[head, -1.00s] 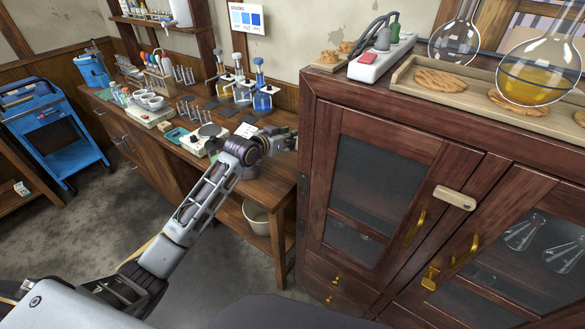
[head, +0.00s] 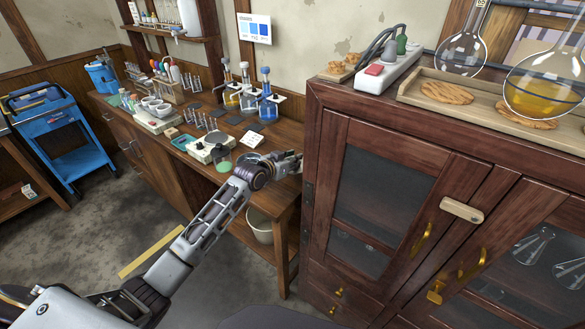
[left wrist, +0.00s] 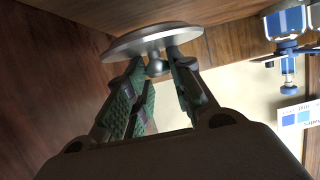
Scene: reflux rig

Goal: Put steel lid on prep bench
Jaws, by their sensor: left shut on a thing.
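The steel lid (left wrist: 150,42) is a shiny round disc with a small knob, in the left wrist view. My left gripper (left wrist: 158,68) is shut on the lid's knob, with the disc beyond the fingertips. The prep bench (head: 180,188) is the long wooden bench along the wall in the head view; its brown top (left wrist: 215,22) shows close to the lid in the left wrist view. In the head view my left gripper (head: 288,162) is over the bench's right end, beside the cabinet. I cannot make out the lid there, nor tell whether it touches the bench.
A dark wooden cabinet (head: 365,185) stands close to the right of my left gripper. A beaker of green liquid (head: 224,163), a balance (head: 207,150) and blue-capped bottles (head: 267,100) stand on the bench near the arm. A bin (head: 260,226) is under the bench.

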